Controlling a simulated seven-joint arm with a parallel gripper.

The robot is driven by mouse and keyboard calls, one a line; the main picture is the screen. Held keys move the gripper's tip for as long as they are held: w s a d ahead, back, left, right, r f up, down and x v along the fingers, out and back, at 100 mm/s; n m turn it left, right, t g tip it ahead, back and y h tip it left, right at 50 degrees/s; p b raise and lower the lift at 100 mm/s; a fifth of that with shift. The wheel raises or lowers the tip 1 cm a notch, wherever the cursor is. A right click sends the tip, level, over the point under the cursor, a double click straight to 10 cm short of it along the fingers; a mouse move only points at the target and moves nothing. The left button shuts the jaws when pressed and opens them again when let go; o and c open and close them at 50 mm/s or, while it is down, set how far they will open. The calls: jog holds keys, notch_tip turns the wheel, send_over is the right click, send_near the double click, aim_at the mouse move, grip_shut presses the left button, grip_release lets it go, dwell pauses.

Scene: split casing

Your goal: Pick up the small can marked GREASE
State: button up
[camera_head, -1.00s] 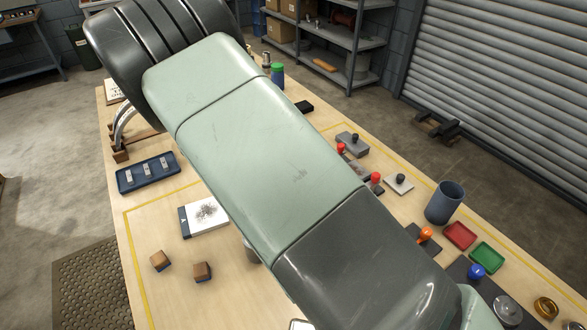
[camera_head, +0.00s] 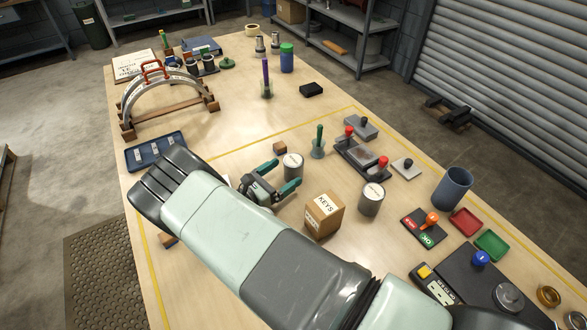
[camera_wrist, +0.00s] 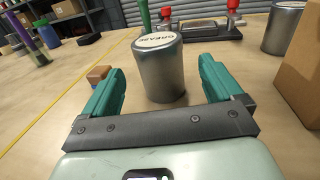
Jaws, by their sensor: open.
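The small grey metal can marked GREASE (camera_wrist: 158,66) stands upright on the table, its label readable on the lid in the wrist view. It also shows in the head view (camera_head: 293,167), just ahead of my gripper (camera_head: 280,177). My gripper (camera_wrist: 160,78) is open, with one teal finger on each side of the can's near part. I see a gap on both sides and cannot tell that either finger touches it. Nothing is held.
A second grey can (camera_head: 372,199) stands to the right. A cardboard box marked KEYS (camera_head: 324,215) is beside my right finger. A red-knobbed fixture (camera_head: 362,158) lies further back.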

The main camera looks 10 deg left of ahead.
aim_at(298, 164)
jog(key=x, duration=0.6)
jog(key=shift+w+d, duration=0.1)
jog(key=shift+w, duration=0.1)
